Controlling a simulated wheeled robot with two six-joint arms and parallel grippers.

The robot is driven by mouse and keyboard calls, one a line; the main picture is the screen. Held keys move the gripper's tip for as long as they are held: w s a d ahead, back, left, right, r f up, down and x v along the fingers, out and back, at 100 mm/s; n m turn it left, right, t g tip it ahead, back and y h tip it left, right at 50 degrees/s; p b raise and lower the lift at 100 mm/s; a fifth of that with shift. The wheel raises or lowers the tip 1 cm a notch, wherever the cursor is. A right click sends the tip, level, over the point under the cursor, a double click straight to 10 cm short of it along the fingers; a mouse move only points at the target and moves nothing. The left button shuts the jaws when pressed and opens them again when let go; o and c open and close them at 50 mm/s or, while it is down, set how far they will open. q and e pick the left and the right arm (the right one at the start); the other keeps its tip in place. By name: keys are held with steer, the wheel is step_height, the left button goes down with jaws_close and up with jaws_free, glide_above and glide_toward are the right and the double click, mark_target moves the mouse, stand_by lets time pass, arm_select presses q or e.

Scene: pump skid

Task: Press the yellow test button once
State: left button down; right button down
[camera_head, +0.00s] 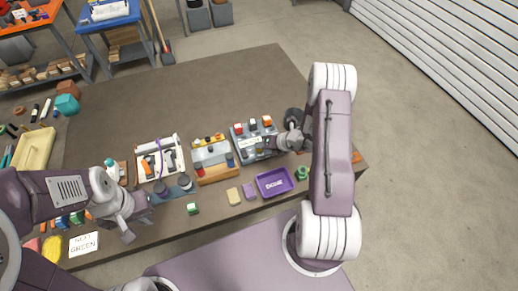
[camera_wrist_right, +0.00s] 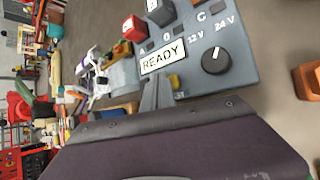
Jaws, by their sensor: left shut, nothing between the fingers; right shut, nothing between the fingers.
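A grey control panel (camera_head: 239,146) stands at the middle right of the table in the head view. Contact cannot be told. My left gripper (camera_head: 138,218) is shut and empty over the table's front left.
A purple DONE tray (camera_head: 260,189), a green block (camera_head: 193,208) and a tan block (camera_head: 233,196) lie near the front edge. The table's back is clear.

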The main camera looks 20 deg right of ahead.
mark_target(261, 150)
steer(key=shift+f+b, duration=0.45)
stand_by(0.3)
steer(key=shift+r, duration=0.15)
steer(key=shift+r+p, duration=0.65)
steer(key=shift+r, duration=0.1)
step_height(261, 150, up, 5)
steer(key=p, duration=0.4)
steer(key=shift+r, duration=0.1)
stand_by(0.7)
